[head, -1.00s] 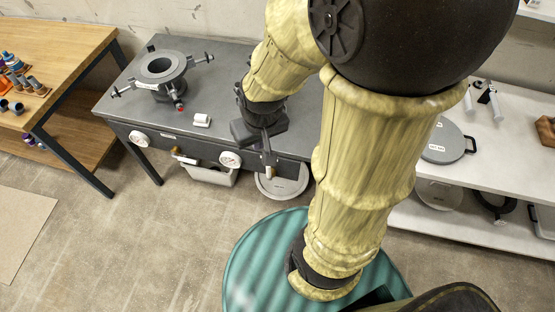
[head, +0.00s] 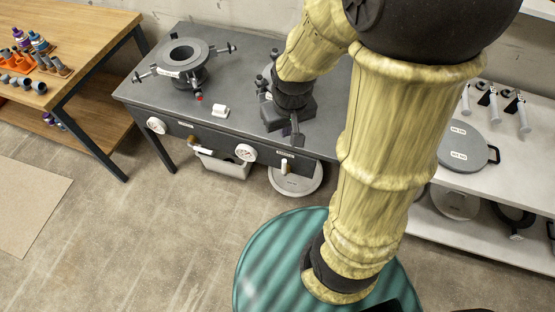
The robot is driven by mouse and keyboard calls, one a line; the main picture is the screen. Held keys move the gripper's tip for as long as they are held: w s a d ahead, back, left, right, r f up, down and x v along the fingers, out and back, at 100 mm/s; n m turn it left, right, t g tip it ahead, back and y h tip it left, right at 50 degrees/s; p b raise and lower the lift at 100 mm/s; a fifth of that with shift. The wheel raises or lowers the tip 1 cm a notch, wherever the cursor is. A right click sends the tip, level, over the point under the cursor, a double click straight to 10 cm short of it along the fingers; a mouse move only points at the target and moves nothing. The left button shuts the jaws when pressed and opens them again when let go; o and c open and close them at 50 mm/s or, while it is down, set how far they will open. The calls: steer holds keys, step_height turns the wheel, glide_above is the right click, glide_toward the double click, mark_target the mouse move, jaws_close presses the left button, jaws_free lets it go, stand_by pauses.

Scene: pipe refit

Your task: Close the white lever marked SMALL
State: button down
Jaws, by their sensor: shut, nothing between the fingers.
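Two small valves with pale levers show on the front of the grey bench (head: 225,136). One pale lever (head: 202,151) points sideways below the left part of the front. The other pale lever (head: 285,167) hangs down near the right part, under a small label (head: 286,154). The lettering is too small to read, so I cannot tell which is marked SMALL. My gripper (head: 296,140) is shut and empty. It points down near the bench's front edge, above and slightly right of the hanging lever, apparently apart from it.
A wooden table (head: 75,30) is left, a white shelf (head: 520,165) right. Floor in front is open.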

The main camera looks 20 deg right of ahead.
mark_target(285, 167)
steer(key=w+a+f+n+g+b, duration=0.1)
steer(key=w+f+n+b, duration=0.1)
steer(key=w+f, duration=0.3)
steer(key=w+a+f+n+g+h+b, duration=0.1)
steer(key=w+f+n+b, duration=0.1)
steer(key=w+f, duration=0.4)
steer(key=w+f+n+g+b, duration=0.2)
steer(key=w+f, duration=0.4)
steer(key=f, duration=0.8)
steer(key=shift+w+a+n+h+b, duration=0.2)
steer(key=shift+a+n+h+b, duration=0.3)
steer(key=shift+n, duration=0.3)
steer(key=shift+d+f, duration=0.1)
steer(key=x, duration=0.9)
steer(key=shift+s+f, duration=0.15)
steer(key=s+d, duration=0.1)
steer(key=s+d+p, duration=0.1)
steer(key=s, duration=0.1)
steer(key=shift+d+f, duration=0.3)
steer(key=shift+d, duration=0.05)
steer(key=shift+w+d+y, duration=0.15)
steer(key=shift+y, duration=0.15)
